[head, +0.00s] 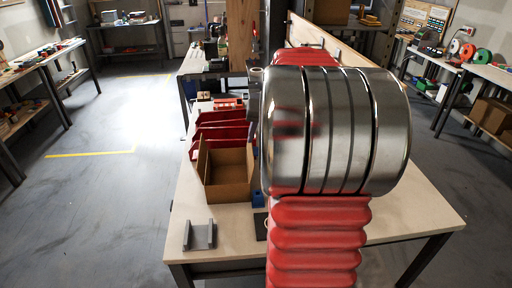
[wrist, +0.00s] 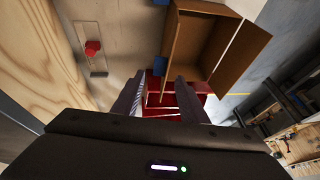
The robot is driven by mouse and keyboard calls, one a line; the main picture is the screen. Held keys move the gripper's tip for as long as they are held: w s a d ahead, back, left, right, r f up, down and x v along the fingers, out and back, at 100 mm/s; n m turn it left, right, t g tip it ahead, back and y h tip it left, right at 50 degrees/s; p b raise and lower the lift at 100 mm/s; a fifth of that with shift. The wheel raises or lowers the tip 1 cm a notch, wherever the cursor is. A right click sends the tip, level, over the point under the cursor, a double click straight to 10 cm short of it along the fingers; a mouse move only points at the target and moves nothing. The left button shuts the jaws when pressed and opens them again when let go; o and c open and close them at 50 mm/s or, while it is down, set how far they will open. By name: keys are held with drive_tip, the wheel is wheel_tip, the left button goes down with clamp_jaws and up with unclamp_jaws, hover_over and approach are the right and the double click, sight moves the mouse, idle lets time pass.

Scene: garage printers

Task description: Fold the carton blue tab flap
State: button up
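The open brown carton (head: 228,178) stands on the white-topped table, left of my arm; it also shows at the top of the wrist view (wrist: 202,42). One flap stands up on its left side in the head view (head: 201,158) and spreads to the right in the wrist view (wrist: 242,50). Small blue pieces (wrist: 159,66) sit beside the carton's left side in the wrist view; one shows low by its right side in the head view (head: 258,200). I cannot tell whether either is the flap's tab. My gripper (wrist: 160,92) is open and empty, its fingers apart below the carton; my arm hides it in the head view.
Red bins (head: 222,130) stand behind the carton and show beyond my fingers. A grey bracket (head: 200,236) lies at the table's front left. A red button (wrist: 93,48) and a wooden panel (wrist: 38,60) are left in the wrist view. Floor left of the table is clear.

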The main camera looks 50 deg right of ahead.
sight(255, 151)
drive_tip(key=x, duration=0.6)
drive_tip(key=shift+c, duration=0.4)
clamp_jaws()
